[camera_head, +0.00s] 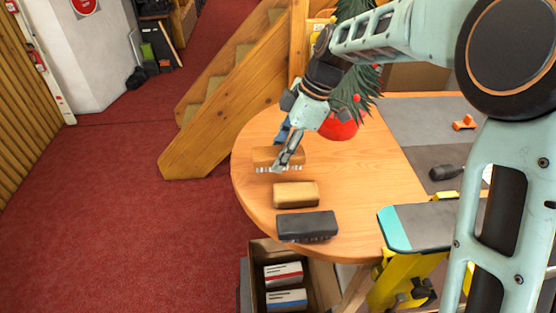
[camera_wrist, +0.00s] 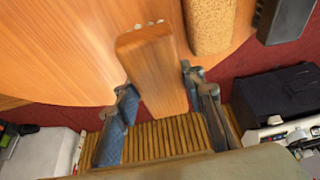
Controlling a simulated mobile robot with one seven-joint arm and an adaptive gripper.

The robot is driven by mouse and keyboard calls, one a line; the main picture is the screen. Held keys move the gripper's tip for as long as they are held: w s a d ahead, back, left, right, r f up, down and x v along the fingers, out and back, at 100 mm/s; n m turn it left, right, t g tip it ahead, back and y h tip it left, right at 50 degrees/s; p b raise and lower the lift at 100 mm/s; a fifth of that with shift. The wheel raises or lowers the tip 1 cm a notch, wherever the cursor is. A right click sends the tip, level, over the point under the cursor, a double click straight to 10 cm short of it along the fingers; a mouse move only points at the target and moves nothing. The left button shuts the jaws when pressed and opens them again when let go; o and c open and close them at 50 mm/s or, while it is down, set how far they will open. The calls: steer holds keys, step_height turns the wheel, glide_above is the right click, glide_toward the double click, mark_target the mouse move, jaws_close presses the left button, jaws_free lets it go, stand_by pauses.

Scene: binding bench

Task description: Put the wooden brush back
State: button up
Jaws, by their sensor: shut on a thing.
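The wooden brush (camera_head: 265,155) has a brown wooden back and pale bristles that point down. It is at the left side of the round wooden table (camera_head: 370,185). My gripper (camera_head: 281,160) is shut on the brush, with one finger on each side of its back. In the wrist view the brush (camera_wrist: 155,65) runs lengthwise between the two fingers (camera_wrist: 158,85). I cannot tell whether the bristles touch the tabletop.
A tan block (camera_head: 296,194) and a black brush-like block (camera_head: 307,224) lie in front of the brush. A red pot (camera_head: 338,127) with a plant stands behind. Grey mats (camera_head: 415,120) hold small tools at right. An open box (camera_head: 323,288) with packets stands below the table's front edge.

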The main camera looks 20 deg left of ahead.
steer(key=shift+w+a+f, duration=0.1)
steer(key=shift+a+f, duration=0.1)
steer(key=shift+f, duration=0.85)
steer(key=shift+w+a+f, duration=0.1)
steer(key=shift+a+f, duration=0.05)
steer(key=shift+f, duration=0.85)
steer(key=o, duration=0.7)
steer(key=shift+f, duration=0.2)
steer(key=shift+c, duration=0.2)
steer(key=shift+o, duration=0.9)
steer(key=shift+r, duration=0.1)
steer(key=shift+r+p, duration=0.15)
steer(key=shift+p, duration=0.15)
steer(key=v, duration=1.2)
steer(key=shift+w, duration=0.1)
